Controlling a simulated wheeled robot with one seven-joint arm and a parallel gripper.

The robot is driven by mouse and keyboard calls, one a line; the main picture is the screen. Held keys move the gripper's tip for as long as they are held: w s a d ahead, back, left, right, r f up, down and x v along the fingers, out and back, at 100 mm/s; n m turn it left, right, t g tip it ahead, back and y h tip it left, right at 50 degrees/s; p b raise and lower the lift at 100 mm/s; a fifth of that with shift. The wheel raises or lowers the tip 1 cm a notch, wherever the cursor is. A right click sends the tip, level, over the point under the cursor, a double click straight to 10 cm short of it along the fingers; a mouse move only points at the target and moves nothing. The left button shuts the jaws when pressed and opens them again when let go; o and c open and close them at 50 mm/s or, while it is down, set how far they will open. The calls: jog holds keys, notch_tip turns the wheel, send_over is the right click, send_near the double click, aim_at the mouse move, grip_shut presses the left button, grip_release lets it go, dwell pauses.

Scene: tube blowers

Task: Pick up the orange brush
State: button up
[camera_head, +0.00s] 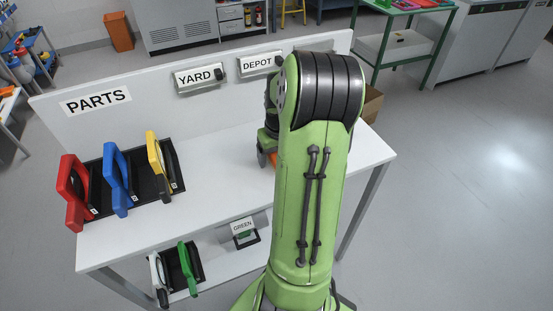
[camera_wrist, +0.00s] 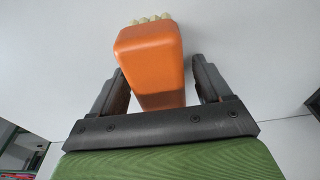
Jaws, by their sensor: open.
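The orange brush (camera_wrist: 151,50) shows large in the wrist view, an orange block-like body with pale bristle tips at its far end. It lies between the two dark fingers of my gripper (camera_wrist: 160,88). The fingers stand apart, with a narrow gap visible on the right side of the brush; contact on the left is hard to tell. In the head view only a small bit of orange (camera_head: 273,158) shows beside my gripper (camera_head: 264,158) over the white table. My arm hides most of the brush there.
The white table (camera_head: 215,150) has a back panel with PARTS, YARD and DEPOT signs. Red (camera_head: 72,190), blue (camera_head: 118,180) and yellow (camera_head: 154,158) framed items stand in black holders at the left. A lower shelf (camera_head: 222,262) holds white and green ones. The table's middle is clear.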

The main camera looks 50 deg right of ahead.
jog(key=shift+r, duration=0.15)
jog(key=c, duration=1.1)
jog(key=shift+r, duration=0.1)
notch_tip(320, 180, up, 10)
jog(key=p, duration=0.3)
jog(key=shift+p, duration=0.3)
